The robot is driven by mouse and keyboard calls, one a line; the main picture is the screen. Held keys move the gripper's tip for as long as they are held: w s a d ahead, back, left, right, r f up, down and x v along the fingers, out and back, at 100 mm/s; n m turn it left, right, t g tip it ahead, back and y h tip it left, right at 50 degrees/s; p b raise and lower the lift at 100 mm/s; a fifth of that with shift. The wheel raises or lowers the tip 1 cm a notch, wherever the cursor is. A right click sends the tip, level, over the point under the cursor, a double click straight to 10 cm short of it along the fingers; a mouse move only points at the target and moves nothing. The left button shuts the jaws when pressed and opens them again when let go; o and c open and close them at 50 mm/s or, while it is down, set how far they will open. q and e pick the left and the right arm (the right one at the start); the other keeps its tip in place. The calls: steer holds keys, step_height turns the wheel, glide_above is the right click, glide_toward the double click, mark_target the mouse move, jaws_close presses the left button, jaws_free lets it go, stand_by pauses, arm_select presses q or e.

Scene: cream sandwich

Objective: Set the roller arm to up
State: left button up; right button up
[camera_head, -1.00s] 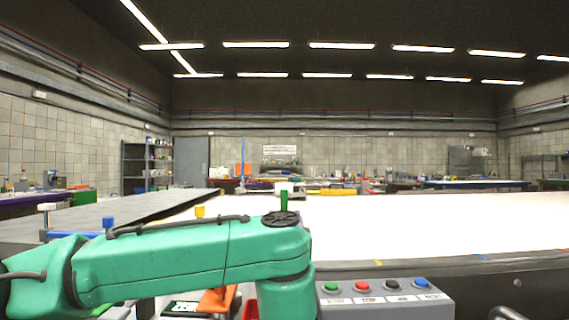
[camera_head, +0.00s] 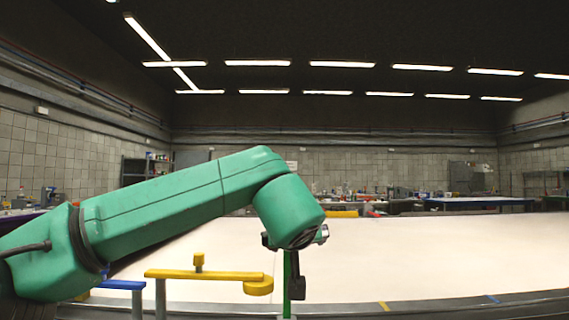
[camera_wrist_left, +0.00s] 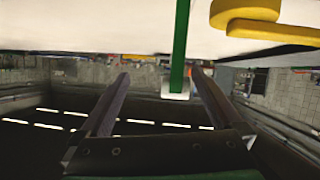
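An upright green bar (camera_head: 287,280) stands by the table edge in the head view; it may be the roller arm. Its lower end is cut off by the frame. In the left wrist view the green bar (camera_wrist_left: 181,45) has a white block (camera_wrist_left: 176,90) at its end. My left gripper (camera_wrist_left: 160,76) is open, with the green bar in line with the gap between its two dark fingers. I see no contact, and the depth is unclear. In the head view my green left arm and wrist hide the bar's top and most of the gripper. My right gripper is not in view.
A yellow bar (camera_head: 205,275) with a knob and rounded end lies left of the green bar, and shows in the left wrist view (camera_wrist_left: 262,18). A blue bar (camera_head: 122,284) is further left. The wide white table (camera_head: 430,255) behind is clear.

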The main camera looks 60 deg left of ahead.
arm_select(q)
steer(key=shift+s+d+r, duration=0.15)
steer(key=shift+d+r, duration=0.05)
steer(key=shift+r, duration=0.3)
steer(key=shift+s+d+r, duration=0.15)
steer(key=shift+r, duration=0.3)
steer(key=shift+c, duration=0.5)
steer(key=s+d, duration=0.4)
steer(key=d, duration=0.3)
steer(key=s+d+f, duration=0.1)
steer(key=s+d, duration=0.4)
steer(key=d, duration=0.2)
steer(key=shift+s+d+f, duration=0.25)
steer(key=shift+d, duration=0.1)
steer(key=shift+p, duration=0.4)
